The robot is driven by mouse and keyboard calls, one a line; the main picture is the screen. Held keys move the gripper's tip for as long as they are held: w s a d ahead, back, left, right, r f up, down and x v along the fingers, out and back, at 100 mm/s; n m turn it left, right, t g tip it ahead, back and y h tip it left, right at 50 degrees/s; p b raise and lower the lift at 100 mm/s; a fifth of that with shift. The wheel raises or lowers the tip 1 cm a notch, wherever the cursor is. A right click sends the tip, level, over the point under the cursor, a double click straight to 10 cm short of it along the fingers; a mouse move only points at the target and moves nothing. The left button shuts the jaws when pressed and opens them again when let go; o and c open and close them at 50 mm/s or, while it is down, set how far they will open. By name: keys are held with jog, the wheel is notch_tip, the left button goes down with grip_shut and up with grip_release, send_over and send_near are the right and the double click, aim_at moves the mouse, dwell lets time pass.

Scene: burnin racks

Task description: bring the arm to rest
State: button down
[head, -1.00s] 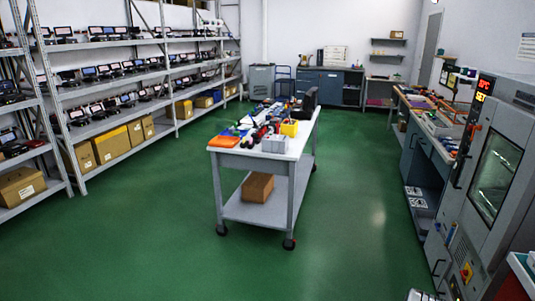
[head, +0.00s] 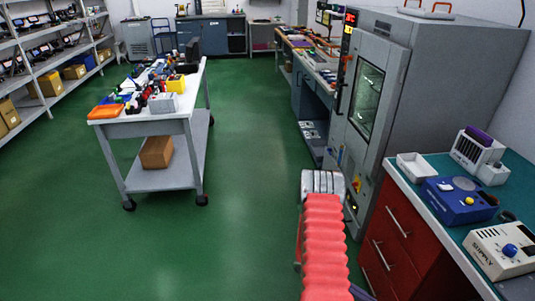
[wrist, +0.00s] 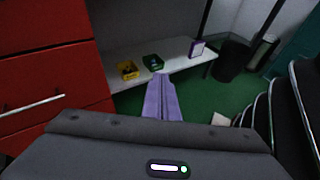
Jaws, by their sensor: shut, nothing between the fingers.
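My arm (head: 324,245) shows in the head view as a red ribbed sleeve with a grey ribbed end, low at the right of centre over the green floor. The fingers of my gripper do not show clearly there. In the wrist view the two lilac fingers of my gripper (wrist: 161,78) are shut against each other with nothing between them. They point away from the camera over the green floor, toward a pale shelf (wrist: 190,65).
The wrist view shows a red drawer front (wrist: 45,60) close at left. The head view shows a red drawer cabinet (head: 400,240) and a grey chamber (head: 430,80) right of my arm. A trolley (head: 135,129) stands at left. Open green floor (head: 235,240) lies between.

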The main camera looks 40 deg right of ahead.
jog(key=w+a+r+m+t+y, duration=0.25)
jog(key=w+a+r, duration=0.25)
jog(key=a+r, duration=0.35)
jog(key=w+a+r+m+t+y, duration=0.1)
jog(key=w+a+r+m+t, duration=0.15)
jog(key=w+a+r, duration=0.4)
jog(key=w+a+r+m+t+y, duration=0.2)
jog(key=w+a+r+t, duration=0.15)
jog(key=a+r, duration=0.7)
jog(key=s+a+r+n+t, duration=0.1)
jog(key=a+r+t, duration=0.3)
jog(key=a+r, duration=0.4)
jog(key=a+r+t+y, duration=0.1)
jog(key=a+r+t, duration=0.4)
jog(key=r, duration=0.8)
jog(key=a, duration=0.3)
jog(key=shift+s+a+n, duration=0.25)
jog(key=shift+s+n, duration=0.15)
jog(key=shift+t, duration=0.25)
